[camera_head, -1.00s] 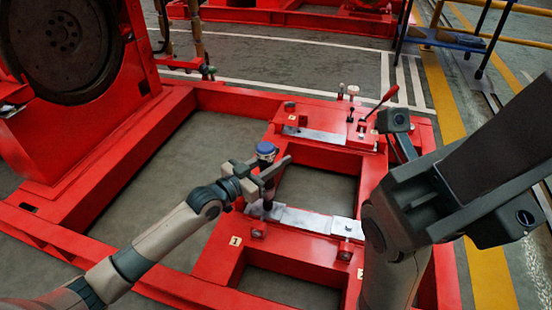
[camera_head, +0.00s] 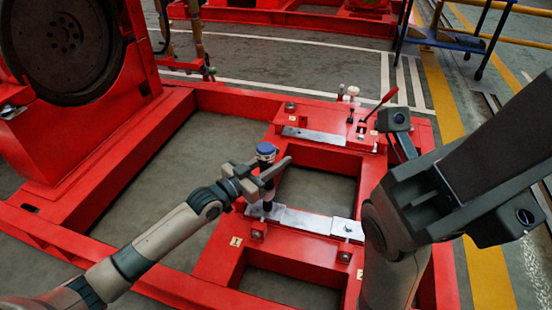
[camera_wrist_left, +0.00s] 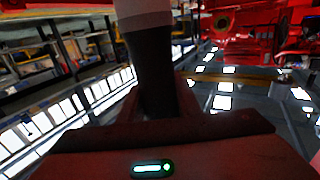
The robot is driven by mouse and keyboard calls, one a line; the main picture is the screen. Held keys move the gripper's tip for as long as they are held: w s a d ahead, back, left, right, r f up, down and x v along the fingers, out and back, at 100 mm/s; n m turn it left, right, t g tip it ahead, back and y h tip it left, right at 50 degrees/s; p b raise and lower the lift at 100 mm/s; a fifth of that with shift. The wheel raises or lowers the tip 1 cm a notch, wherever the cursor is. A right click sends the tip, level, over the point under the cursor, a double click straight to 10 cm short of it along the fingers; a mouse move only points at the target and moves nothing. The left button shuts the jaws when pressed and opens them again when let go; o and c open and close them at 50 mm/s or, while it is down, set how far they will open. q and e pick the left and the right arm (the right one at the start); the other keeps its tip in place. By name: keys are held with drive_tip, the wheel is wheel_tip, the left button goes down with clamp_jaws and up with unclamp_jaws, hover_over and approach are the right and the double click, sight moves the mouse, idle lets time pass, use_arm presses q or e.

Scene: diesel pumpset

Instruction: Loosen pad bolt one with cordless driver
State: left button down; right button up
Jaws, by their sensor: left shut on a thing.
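My left gripper (camera_head: 266,178) is shut on the cordless driver, which stands roughly upright with its blue top (camera_head: 266,150) above the fingers. Its black lower part reaches down to the left end of the near pale pad plate (camera_head: 308,220), beside the label marked 1 (camera_head: 236,242). The pad bolt under the driver is hidden, and I cannot tell whether the tip touches it. In the left wrist view the driver's black body (camera_wrist_left: 155,75) rises between the jaws, with a pale band above. My right arm (camera_head: 420,195) is at the right; its fingertips do not show clearly.
The red frame (camera_head: 140,145) surrounds the pads, with open gaps showing floor. A far pad plate (camera_head: 315,136) and a red-handled lever (camera_head: 388,95) lie beyond. A large dark flywheel (camera_head: 62,45) stands at upper left. A blue cart (camera_head: 445,38) is at upper right.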

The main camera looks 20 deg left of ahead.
use_arm(q)
drive_tip(key=shift+s+f, duration=0.1)
drive_tip(key=shift+f, duration=0.3)
idle(0.4)
drive_tip(key=shift+r+p, duration=2.8)
drive_tip(key=shift+r, duration=0.15)
